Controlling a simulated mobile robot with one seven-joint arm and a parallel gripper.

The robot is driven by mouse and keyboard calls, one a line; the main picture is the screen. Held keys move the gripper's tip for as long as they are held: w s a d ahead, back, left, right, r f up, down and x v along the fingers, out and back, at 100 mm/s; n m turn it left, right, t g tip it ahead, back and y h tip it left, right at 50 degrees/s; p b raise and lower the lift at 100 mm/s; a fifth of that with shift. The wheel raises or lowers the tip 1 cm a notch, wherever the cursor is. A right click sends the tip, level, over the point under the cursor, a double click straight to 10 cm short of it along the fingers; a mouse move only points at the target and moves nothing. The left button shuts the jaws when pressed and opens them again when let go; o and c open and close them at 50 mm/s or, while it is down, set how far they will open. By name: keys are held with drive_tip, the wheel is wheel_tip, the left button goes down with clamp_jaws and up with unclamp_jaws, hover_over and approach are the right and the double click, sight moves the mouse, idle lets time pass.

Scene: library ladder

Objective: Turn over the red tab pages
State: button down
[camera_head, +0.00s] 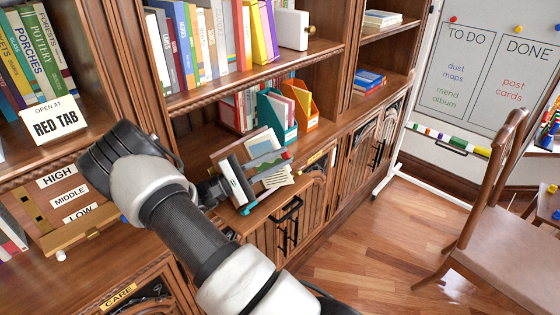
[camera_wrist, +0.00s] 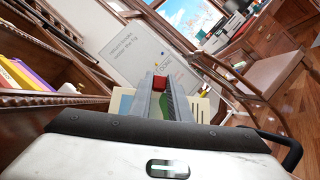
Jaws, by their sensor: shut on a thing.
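An open book (camera_head: 277,178) with pale printed pages and a brown cover rests on the cabinet counter in the head view, partly hidden by my gripper. My gripper (camera_head: 284,157) reaches over it from the left, its fingers pointing right. A small red tab (camera_head: 286,155) shows at the fingertips. In the wrist view the red tab (camera_wrist: 159,84) sits between the tips of my gripper (camera_wrist: 160,88), and the fingers are shut on it. Parts of the book's pages (camera_wrist: 203,108) show beyond and beside the fingers. Whether the tab's page is lifted is hard to tell.
Teal (camera_head: 276,115) and orange (camera_head: 303,107) file holders stand behind the book. A whiteboard (camera_head: 487,75) and a chair (camera_head: 495,190) are to the right. The floor (camera_head: 390,240) before the cabinets is clear.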

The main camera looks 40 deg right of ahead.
idle(0.3)
drive_tip(key=c, duration=1.9)
unclamp_jaws()
drive_tip(key=o, duration=0.9)
wheel_tip(320, 180, up, 7)
drive_tip(key=shift+w+d+f+p, duration=0.1)
drive_tip(key=shift+d+p, duration=0.05)
drive_tip(key=shift+p, duration=0.25)
drive_tip(key=r, duration=0.2)
drive_tip(key=shift+s+r, duration=0.25)
drive_tip(key=shift+r, duration=0.15)
drive_tip(key=c, duration=0.9)
drive_tip(key=shift+w+r, duration=0.1)
drive_tip(key=shift+r, duration=0.25)
drive_tip(key=shift+f, duration=0.1)
drive_tip(key=shift+c, duration=0.4)
